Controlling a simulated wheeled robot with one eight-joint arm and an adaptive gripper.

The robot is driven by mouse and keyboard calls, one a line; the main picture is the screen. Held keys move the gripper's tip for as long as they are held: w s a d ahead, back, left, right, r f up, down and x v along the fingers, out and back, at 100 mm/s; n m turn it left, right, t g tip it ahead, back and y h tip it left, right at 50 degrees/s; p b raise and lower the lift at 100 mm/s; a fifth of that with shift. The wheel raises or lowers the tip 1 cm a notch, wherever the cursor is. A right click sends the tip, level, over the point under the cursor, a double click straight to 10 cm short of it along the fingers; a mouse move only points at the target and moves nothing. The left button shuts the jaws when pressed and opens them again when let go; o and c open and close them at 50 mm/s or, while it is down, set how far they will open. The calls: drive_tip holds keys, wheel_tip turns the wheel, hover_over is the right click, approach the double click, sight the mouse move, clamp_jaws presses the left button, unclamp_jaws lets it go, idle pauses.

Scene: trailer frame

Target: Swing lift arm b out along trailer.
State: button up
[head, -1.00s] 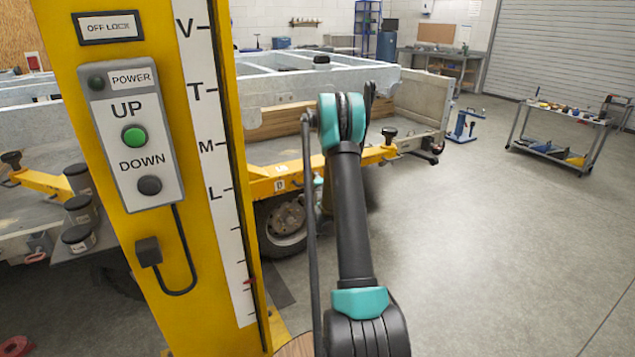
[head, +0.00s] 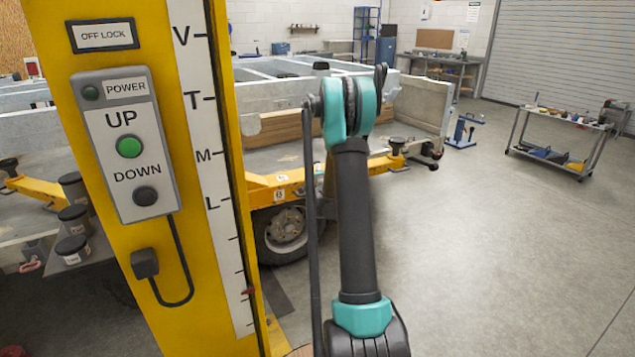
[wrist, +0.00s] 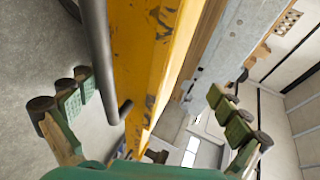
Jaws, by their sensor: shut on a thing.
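Lift arm b (head: 384,163) is a yellow beam reaching right from the yellow post, low beside the trailer. A dark round pad (head: 397,145) stands near its outer end. My arm crosses in front of its middle and hides part of it; my gripper is hidden in the head view. In the wrist view, my gripper (wrist: 155,88) has its fingers on both sides of the yellow beam (wrist: 138,45) and is shut on it. Finger contact is not clearly visible. The grey trailer frame (head: 275,92) lies behind the arm.
The yellow post (head: 100,250) with its control box (head: 128,150) stands close at left. A trailer wheel (head: 284,232) is behind the beam. A blue stand (head: 463,130) and a tool cart (head: 555,155) are farther right. The floor at front right is clear.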

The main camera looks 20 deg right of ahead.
drive_tip(key=r, duration=0.1)
drive_tip(key=r+t, duration=0.1)
drive_tip(key=r, duration=0.1)
drive_tip(key=w+r+t, duration=0.1)
drive_tip(key=r, duration=0.1)
drive_tip(key=shift+a+h, duration=0.1)
drive_tip(key=shift+h, duration=0.2)
drive_tip(key=shift+g, duration=0.9)
drive_tip(key=f, duration=0.2)
drive_tip(key=s+f, duration=0.1)
drive_tip(key=f, duration=0.1)
drive_tip(key=shift+s+a, duration=0.1)
drive_tip(key=shift+a, duration=0.1)
drive_tip(key=shift+c, duration=0.4)
drive_tip(key=shift+s, duration=0.25)
drive_tip(key=shift+c, duration=0.3)
drive_tip(key=shift+o, duration=0.2)
drive_tip(key=shift+v, duration=1.25)
drive_tip(key=shift+s+a+r, duration=0.25)
drive_tip(key=shift+s+r, duration=0.05)
drive_tip(key=shift+s, duration=0.25)
drive_tip(key=shift+c, duration=1)
drive_tip(key=shift+s+f, duration=0.15)
drive_tip(key=c, duration=0.7)
drive_tip(key=f+v, duration=0.2)
drive_tip(key=v, duration=1.4)
drive_tip(key=shift+s+a+f, duration=0.25)
drive_tip(key=shift+s+a, duration=0.05)
drive_tip(key=shift+a, duration=0.1)
